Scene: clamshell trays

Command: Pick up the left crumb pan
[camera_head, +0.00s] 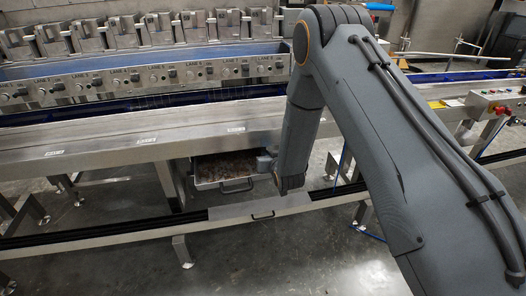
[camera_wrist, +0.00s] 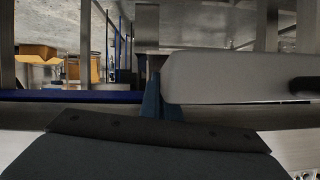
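A metal crumb pan (camera_head: 208,187) full of brown crumbs sticks out below the conveyor's front edge in the head view, with a dark handle on its front. My gripper (camera_head: 267,161) is at the pan's right side, partly hidden by my arm. In the wrist view a blue fingertip (camera_wrist: 160,103) overlaps the left end of a large pale grey body (camera_wrist: 235,78), which looks like the pan, with a dark handle at the right edge. Whether the fingers are around the pan's wall or only beside it is hidden, and so is any gap between them.
A steel conveyor table (camera_head: 110,145) runs above the pan, with a row of weigher units behind. A low rail (camera_head: 120,237) with a panel and small dark handle (camera_head: 262,216) crosses in front. A control box with a red button (camera_head: 502,110) stands right. The floor in front is clear.

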